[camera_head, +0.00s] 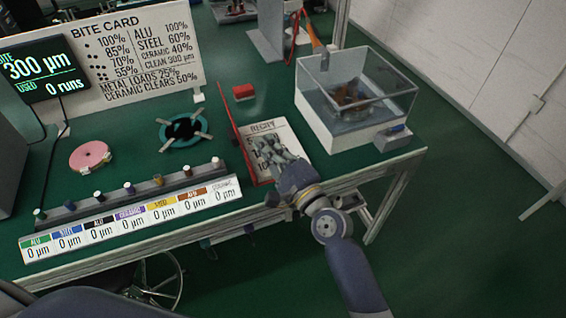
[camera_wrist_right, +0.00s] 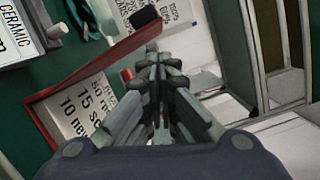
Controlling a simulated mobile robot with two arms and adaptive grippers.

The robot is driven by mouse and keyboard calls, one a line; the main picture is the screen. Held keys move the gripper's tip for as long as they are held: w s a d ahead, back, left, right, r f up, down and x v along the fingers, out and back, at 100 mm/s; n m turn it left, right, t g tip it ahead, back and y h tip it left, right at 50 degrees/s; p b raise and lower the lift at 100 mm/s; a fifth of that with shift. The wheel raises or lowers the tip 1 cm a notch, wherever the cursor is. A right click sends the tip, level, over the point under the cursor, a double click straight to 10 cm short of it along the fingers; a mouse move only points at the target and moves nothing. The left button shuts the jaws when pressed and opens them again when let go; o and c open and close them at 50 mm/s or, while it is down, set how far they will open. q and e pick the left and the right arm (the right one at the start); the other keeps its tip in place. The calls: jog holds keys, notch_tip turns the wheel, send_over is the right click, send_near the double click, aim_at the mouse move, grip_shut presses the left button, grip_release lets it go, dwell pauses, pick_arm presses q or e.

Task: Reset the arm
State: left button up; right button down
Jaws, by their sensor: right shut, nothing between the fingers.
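My right gripper (camera_head: 268,152) is in the head view, over the front right part of the green bench, in front of a white printed card (camera_head: 290,136). In the right wrist view its fingers (camera_wrist_right: 160,75) are together with nothing between them. The card also shows in the right wrist view (camera_wrist_right: 85,105), behind and left of the fingers, in a red-edged holder (camera_wrist_right: 65,82). The gripper hides part of the card's print. My left gripper is not in view.
A clear-walled tank (camera_head: 345,125) stands right of the gripper. A row of small pegs on a rack (camera_head: 110,203), with labels (camera_head: 130,218) in front, lies left. A pink disc (camera_head: 90,155), teal ring (camera_head: 170,142) and red block (camera_head: 243,92) lie further back. Open floor lies right of the bench.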

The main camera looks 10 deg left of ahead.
jog(key=v, duration=0.9)
